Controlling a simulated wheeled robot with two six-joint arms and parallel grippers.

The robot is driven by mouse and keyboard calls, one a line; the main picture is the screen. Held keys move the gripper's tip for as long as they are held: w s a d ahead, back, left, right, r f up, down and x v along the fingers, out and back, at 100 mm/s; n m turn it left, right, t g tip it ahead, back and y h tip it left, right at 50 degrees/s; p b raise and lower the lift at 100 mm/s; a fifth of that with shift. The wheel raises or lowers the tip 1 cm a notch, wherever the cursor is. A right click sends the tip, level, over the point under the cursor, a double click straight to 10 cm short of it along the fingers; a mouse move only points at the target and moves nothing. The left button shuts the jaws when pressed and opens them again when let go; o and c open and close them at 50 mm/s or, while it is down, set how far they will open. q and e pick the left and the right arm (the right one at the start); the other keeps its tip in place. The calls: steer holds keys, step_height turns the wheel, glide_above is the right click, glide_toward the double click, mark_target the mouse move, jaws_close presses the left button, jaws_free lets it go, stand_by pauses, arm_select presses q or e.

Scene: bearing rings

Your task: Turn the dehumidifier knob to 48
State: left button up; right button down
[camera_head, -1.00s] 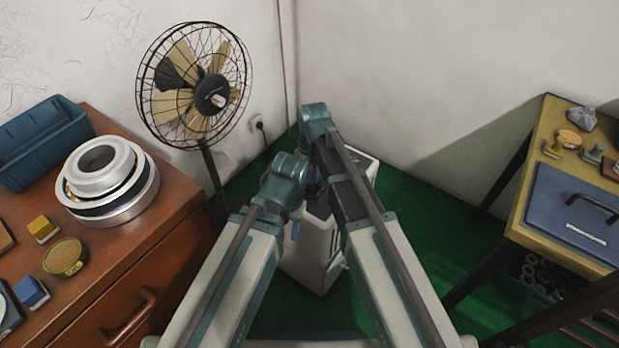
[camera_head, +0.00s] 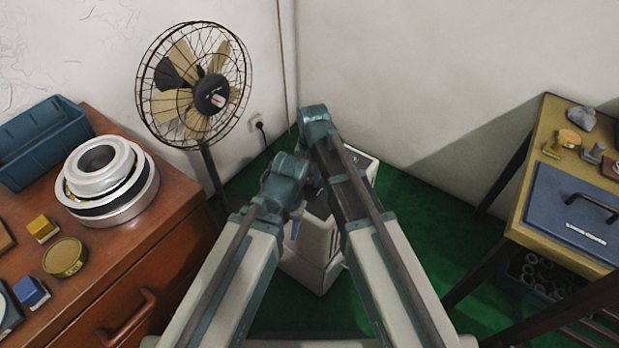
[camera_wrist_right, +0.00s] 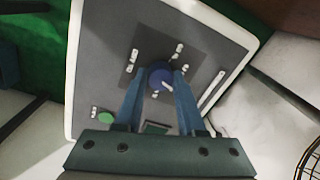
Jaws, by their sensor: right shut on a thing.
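The white dehumidifier (camera_head: 312,258) stands on the green floor in the corner, partly hidden behind my arms in the head view. Its grey top panel (camera_wrist_right: 98,60) shows in the right wrist view, with a round blue knob (camera_wrist_right: 160,76) on a darker square. Small white marks sit around the knob; I cannot read their numbers. My right gripper (camera_wrist_right: 158,82) is shut on the knob, one blue finger on each side. My left arm reaches toward the dehumidifier in the head view; a blue tip shows below its wrist, but its jaws are not clear.
A fan (camera_head: 195,88) stands behind left. A brown cabinet (camera_head: 165,225) holds a stack of metal rings (camera_head: 105,180) and a blue bin (camera_head: 45,140). A yellow table (camera_head: 535,125) with a blue case stands at right. Green floor is open between.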

mark_target(311, 181)
steer(key=shift+m, duration=0.8)
steer(key=c, duration=0.5)
jaws_free()
steer(key=shift+r, duration=0.1)
step_height(311, 181, up, 14)
steer(key=p, duration=1.3)
steer(key=shift+s+d+f+p, duration=0.15)
steer(key=shift+d+f+p, duration=0.1)
steer(key=shift+p, duration=0.15)
